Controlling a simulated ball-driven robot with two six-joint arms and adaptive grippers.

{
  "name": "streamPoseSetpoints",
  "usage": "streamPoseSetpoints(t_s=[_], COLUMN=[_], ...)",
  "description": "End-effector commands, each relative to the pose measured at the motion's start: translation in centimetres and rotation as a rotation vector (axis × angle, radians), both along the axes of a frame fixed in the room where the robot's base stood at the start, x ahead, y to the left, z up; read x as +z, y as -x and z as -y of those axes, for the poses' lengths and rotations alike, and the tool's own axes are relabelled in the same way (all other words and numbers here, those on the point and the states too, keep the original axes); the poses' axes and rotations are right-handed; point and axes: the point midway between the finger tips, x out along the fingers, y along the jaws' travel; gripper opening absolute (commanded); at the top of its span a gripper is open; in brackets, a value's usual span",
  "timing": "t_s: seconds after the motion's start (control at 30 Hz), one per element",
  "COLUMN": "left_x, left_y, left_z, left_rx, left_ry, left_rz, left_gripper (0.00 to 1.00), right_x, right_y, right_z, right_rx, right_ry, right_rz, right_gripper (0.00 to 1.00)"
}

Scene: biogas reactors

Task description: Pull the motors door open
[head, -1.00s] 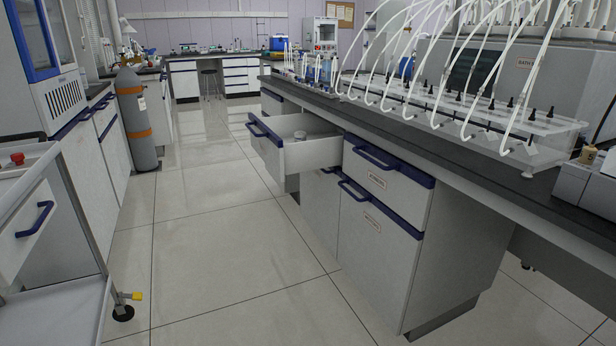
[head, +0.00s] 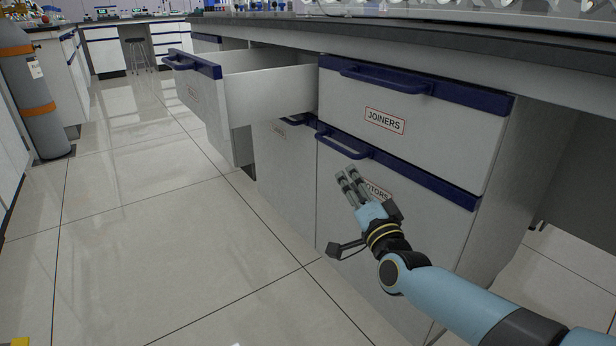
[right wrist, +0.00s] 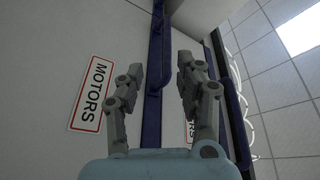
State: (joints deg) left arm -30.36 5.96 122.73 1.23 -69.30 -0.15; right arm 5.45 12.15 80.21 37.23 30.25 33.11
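The motors door (head: 345,225) is a white cabinet front with a dark blue top strip and a blue bar handle (head: 343,146). It looks shut. Its MOTORS label is partly hidden by my right gripper (head: 346,174) in the head view. That gripper is in front of the door, a little below the handle, with its fingers pointing up at it. In the right wrist view its fingers (right wrist: 160,72) are apart, with the door's blue strip (right wrist: 152,115) showing between them and the MOTORS label (right wrist: 90,92) to the left. I see no grip on the handle. My left gripper is out of view.
The closed JOINERS drawer (head: 405,120) is directly above the door. To the left, another drawer (head: 268,92) is pulled out over the aisle. A grey gas cylinder (head: 38,105) stands at far left. The tiled floor (head: 170,230) left of the cabinets is clear.

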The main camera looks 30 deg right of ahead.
Motion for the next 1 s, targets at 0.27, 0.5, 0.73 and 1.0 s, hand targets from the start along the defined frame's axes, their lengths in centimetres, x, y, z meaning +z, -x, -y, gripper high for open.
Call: streamPoseSetpoints(t_s=[0.27, 0.5, 0.73, 1.0], left_x=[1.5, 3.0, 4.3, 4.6], left_y=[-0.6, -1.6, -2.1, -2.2], left_z=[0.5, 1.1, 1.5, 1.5], left_rx=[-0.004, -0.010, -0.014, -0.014], left_ry=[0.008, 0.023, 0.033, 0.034], left_rz=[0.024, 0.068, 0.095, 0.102], left_gripper=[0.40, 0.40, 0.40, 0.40], right_x=[1.8, 2.6, 3.2, 3.5], right_y=[-3.2, -7.7, -10.2, -10.6], right_z=[1.0, 2.2, 2.9, 3.0], right_rx=[-0.006, -0.006, -0.006, -0.005], right_ry=[-0.025, -0.024, -0.023, -0.023], right_rz=[0.055, 0.050, 0.047, 0.048], right_gripper=[0.36, 0.36, 0.36, 0.36])
